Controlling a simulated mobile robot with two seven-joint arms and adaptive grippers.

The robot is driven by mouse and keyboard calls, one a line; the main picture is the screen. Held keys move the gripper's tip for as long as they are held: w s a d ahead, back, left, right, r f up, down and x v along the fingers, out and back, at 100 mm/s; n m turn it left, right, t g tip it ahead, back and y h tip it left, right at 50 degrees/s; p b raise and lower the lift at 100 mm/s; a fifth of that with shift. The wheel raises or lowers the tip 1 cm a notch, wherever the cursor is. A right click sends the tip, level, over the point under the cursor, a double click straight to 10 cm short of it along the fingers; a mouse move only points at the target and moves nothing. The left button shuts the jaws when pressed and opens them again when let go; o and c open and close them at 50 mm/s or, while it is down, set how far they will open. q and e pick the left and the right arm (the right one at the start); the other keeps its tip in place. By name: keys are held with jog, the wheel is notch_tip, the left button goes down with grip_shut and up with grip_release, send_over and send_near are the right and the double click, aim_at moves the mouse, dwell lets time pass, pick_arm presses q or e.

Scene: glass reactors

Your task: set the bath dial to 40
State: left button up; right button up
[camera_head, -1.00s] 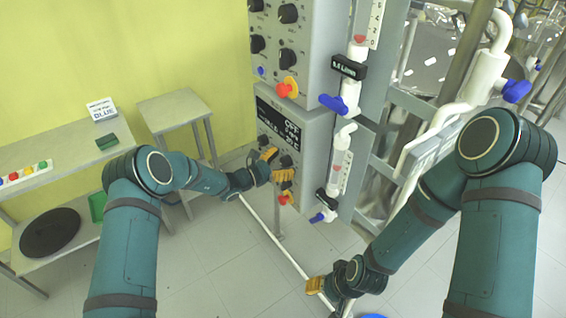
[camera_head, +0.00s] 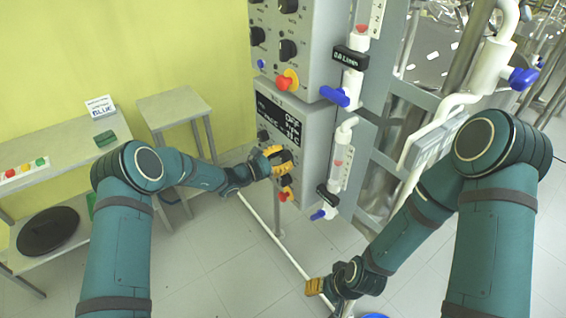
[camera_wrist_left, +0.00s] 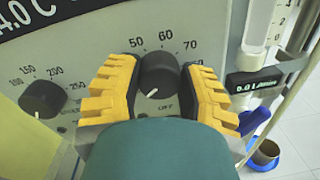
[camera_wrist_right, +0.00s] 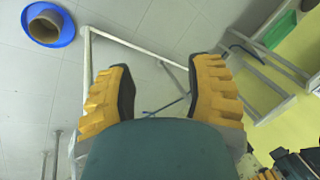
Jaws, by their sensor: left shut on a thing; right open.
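The bath dial is a black knob (camera_wrist_left: 159,76) in the left wrist view, with 50, 60 and 70 printed above it and OFF below. Its white pointer mark faces down and slightly left, near OFF. My left gripper (camera_wrist_left: 160,70) has its yellow fingers on both sides of the knob and is shut on it. In the head view my left gripper (camera_head: 281,159) is at the lower control box (camera_head: 318,125) and hides the dial. The box's dark display (camera_head: 280,115) reads OFF on its top line. My right gripper (camera_head: 316,287) is open and empty, low above the floor.
Another black knob (camera_wrist_left: 43,99), marked 100 to 250, is left of the dial. A red-and-yellow stop button (camera_head: 287,194) is below my left gripper. Glass tubes with blue valves (camera_head: 334,96) stand right of the box. A small table (camera_head: 172,106) is at left.

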pick_arm(q)
jog(key=m+b, duration=0.2)
jog(key=b, duration=0.1)
jog(key=m+b, duration=0.2)
jog(key=b, duration=0.1)
jog(key=m+b, duration=0.2)
jog(key=b, duration=0.1)
jog(key=shift+f+b, duration=0.25)
jog(key=shift+b, duration=0.1)
jog(key=m+b, duration=0.2)
jog(key=b, duration=0.2)
jog(key=shift+d+m, duration=0.1)
jog(key=shift+m, duration=0.3)
jog(key=shift+s+r+m+y+b, duration=0.15)
jog(key=shift+m+y+b, duration=0.15)
jog(key=shift+m+b, duration=0.4)
jog(key=shift+r+m, duration=0.1)
jog(key=shift+m, duration=1.1)
pick_arm(e)
notch_tip(320, 180, down, 16)
jog(key=shift+s+a+f, duration=0.2)
jog(key=shift+s+f, duration=0.05)
jog(key=shift+s, duration=0.2)
pick_arm(q)
jog(key=o, duration=1.2)
jog(key=shift+d, duration=0.1)
jog(key=v, duration=1.2)
jog(key=shift+s, duration=0.1)
